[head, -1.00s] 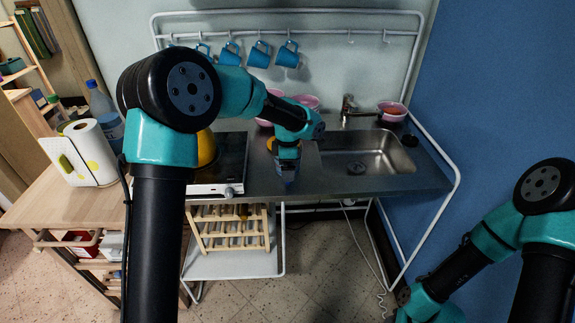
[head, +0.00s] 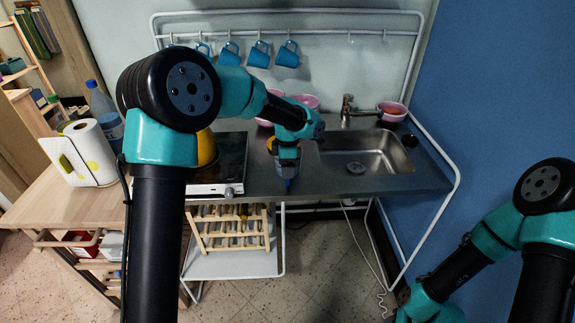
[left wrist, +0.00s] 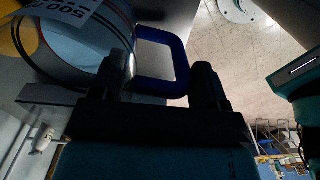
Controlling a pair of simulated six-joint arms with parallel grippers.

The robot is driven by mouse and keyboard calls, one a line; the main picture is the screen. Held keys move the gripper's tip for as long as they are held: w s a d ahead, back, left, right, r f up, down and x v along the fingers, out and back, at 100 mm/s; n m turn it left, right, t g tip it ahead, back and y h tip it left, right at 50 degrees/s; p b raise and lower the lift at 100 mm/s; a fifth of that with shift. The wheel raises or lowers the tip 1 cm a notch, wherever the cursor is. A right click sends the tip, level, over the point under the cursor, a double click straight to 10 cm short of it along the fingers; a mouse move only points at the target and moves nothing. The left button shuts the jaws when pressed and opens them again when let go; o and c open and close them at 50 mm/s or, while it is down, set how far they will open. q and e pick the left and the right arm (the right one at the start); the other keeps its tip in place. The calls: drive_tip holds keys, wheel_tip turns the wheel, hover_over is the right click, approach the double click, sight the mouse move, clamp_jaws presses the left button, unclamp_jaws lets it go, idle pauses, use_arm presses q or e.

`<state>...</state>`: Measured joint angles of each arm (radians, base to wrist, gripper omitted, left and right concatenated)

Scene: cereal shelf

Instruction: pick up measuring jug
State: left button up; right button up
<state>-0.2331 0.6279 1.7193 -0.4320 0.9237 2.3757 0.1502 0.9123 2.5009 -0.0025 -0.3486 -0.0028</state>
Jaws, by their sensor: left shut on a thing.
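The measuring jug is a clear vessel with a blue handle and a printed "500" label. In the left wrist view its body (left wrist: 75,50) fills the upper left, and its handle (left wrist: 178,48) reaches between the two dark fingers of my left gripper (left wrist: 163,78). My left gripper is shut on the handle. In the head view the gripper (head: 287,150) is over the counter between hob and sink, and it hides most of the jug; the blue handle (head: 288,184) shows below it, by the front edge.
The sink (head: 375,158) lies to the right of the jug and the hob (head: 232,160) to the left, with a yellow kettle (head: 207,148) on it. Pink bowls (head: 392,111) stand at the back. Blue mugs (head: 259,54) hang from the rail above.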

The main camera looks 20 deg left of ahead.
use_arm(q)
drive_tip(key=shift+r, duration=0.15)
idle(0.3)
drive_tip(key=shift+r, duration=1.55)
drive_tip(key=shift+c, duration=0.2)
drive_tip(key=s+d, duration=0.2)
drive_tip(key=s, duration=0.5)
drive_tip(key=s+d+r, duration=0.1)
drive_tip(key=s+d, duration=0.1)
drive_tip(key=s, duration=0.6)
drive_tip(key=shift+s+d+r, duration=0.15)
drive_tip(key=shift+d+r, duration=0.05)
drive_tip(key=shift+r, duration=0.1)
